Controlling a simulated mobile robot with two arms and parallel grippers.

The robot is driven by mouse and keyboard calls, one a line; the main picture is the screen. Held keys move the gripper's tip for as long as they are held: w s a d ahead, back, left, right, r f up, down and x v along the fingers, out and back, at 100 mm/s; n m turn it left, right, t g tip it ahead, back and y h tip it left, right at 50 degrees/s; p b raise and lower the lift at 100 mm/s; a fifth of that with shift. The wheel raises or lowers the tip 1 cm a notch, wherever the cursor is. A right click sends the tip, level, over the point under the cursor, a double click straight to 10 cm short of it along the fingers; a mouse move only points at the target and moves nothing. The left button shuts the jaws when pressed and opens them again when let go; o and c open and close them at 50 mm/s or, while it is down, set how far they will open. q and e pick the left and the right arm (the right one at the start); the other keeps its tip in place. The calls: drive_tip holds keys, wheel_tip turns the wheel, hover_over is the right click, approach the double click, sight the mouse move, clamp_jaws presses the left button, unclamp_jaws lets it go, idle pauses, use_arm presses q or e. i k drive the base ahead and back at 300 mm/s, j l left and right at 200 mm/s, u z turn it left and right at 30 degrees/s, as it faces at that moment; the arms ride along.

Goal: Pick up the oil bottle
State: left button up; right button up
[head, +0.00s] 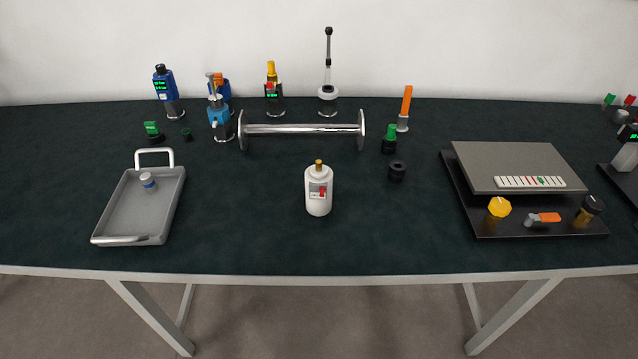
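The oil bottle is most likely the white bottle (318,197) with a brass-coloured cap and a red and grey label. It stands upright on the dark green table top (250,235), near the front and middle in the head view. Nothing touches it. Neither of my grippers shows in the head view.
A grey tray (118,205) holding a small blue-and-white vial lies left. A chrome bar with end discs (300,129) stands behind the bottle, a black ring (396,171) to its right. A black platform (485,226) lies right. Instruments line the back. The area around the bottle is clear.

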sight(317, 175)
drive_tip(key=k+j+z, duration=0.1)
drive_tip(key=z, duration=0.25)
drive_tip(key=k+j+z, duration=0.1)
drive_tip(key=z, duration=0.25)
drive_tip(key=k+z, duration=0.15)
drive_tip(key=z, duration=0.2)
